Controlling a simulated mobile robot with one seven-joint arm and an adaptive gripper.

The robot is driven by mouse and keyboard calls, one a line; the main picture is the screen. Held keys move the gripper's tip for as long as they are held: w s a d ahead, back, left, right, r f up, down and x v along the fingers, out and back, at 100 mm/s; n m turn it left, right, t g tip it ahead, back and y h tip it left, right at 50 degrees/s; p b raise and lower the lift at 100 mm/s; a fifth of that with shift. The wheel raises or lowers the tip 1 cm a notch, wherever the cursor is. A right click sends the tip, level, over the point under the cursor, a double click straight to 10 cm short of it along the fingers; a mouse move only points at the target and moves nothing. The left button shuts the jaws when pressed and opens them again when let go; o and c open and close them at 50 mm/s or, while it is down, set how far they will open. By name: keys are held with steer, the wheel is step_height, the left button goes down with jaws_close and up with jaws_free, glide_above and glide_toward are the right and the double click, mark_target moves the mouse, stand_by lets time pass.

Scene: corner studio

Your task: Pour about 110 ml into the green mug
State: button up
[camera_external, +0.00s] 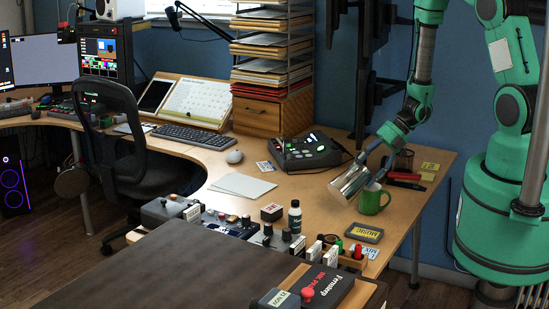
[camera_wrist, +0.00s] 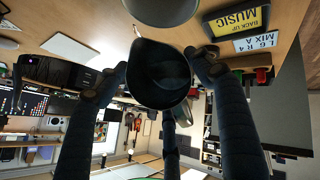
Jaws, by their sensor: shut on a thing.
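The green mug (camera_external: 371,202) stands upright on the right part of the wooden desk, its handle towards the right. My gripper (camera_external: 363,169) is shut on a silver metal jug (camera_external: 346,185), which is strongly tilted just to the upper left of the mug. In the wrist view the jug (camera_wrist: 160,78) sits between my two dark fingers, its inside dark. Any liquid, and whether any falls into the mug, cannot be made out. A grey rounded thing at the top edge of the wrist view is cut off, and I cannot tell what it is.
A yellow-labelled MUSIC box (camera_external: 364,233) lies just in front of the mug. Black and red items (camera_external: 405,180) lie behind it to the right. A dark bottle (camera_external: 295,217) and a dark console (camera_external: 304,153) stand to the left. Desk by the white sheets (camera_external: 242,186) is fairly clear.

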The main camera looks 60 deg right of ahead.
steer(key=shift+d+f+y+b, duration=0.15)
steer(key=shift+y+b, duration=0.15)
steer(key=shift+b, duration=0.25)
steer(key=shift+s+t, duration=0.3)
steer(key=shift+s, duration=0.05)
steer(key=shift+s+r+y+b, duration=0.1)
steer(key=shift+r+y+b, duration=0.1)
steer(key=shift+y+b, duration=0.3)
stand_by(0.4)
steer(key=shift+b, duration=0.35)
stand_by(0.4)
steer(key=shift+s+d+r+t+y, duration=0.1)
steer(key=shift+s+d+t+y, duration=0.1)
steer(key=shift+d+t+y, duration=0.1)
stand_by(0.7)
steer(key=shift+w+a, duration=0.1)
steer(key=shift+a, duration=0.05)
